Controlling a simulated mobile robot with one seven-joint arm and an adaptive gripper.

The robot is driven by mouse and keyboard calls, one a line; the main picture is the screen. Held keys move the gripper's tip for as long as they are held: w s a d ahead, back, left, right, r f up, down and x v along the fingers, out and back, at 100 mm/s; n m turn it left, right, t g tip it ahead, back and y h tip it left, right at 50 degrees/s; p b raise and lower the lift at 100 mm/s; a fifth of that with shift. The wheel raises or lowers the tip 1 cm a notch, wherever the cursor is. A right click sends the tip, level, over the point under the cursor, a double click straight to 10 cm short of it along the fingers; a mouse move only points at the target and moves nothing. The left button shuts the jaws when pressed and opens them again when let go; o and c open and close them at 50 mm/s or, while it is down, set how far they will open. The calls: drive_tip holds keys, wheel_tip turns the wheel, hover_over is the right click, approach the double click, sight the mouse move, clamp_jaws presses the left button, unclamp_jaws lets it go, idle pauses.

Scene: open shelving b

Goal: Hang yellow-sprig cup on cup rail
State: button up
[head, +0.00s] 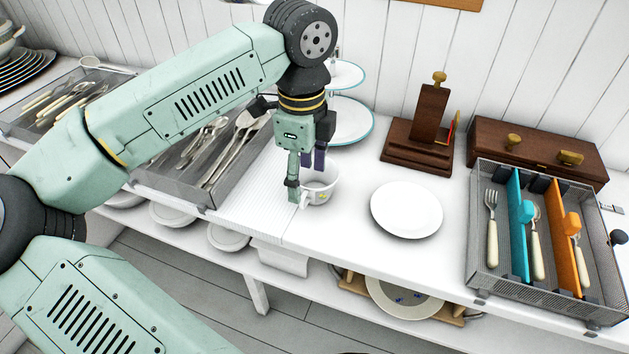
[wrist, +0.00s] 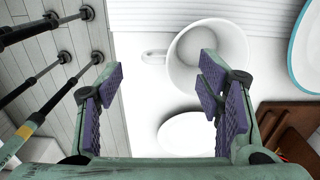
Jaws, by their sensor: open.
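The white cup (head: 330,187) with a small yellow sprig stands upright on the white counter, its handle toward the front left. In the wrist view the cup (wrist: 228,42) is seen from above, with its handle pointing left. My gripper (head: 306,179) is open at the cup, one finger in front near the handle and the other behind by the rim. In the wrist view my gripper (wrist: 160,88) spans the handle side, and its right finger overlaps the cup's near rim. Contact cannot be told. I cannot clearly identify the cup rail.
A white plate (head: 406,210) lies right of the cup. A tiered stand (head: 350,122) is behind. A cutlery tray (head: 202,185) stands left, and a mesh cutlery basket (head: 482,272) right. Several dark rods (wrist: 30,87) show below the counter edge. Counter between cup and plate is clear.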

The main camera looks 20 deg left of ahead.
sight(305, 192)
drive_tip(key=shift+f+p, duration=0.35)
drive_tip(key=shift+f, duration=1.5)
clamp_jaws()
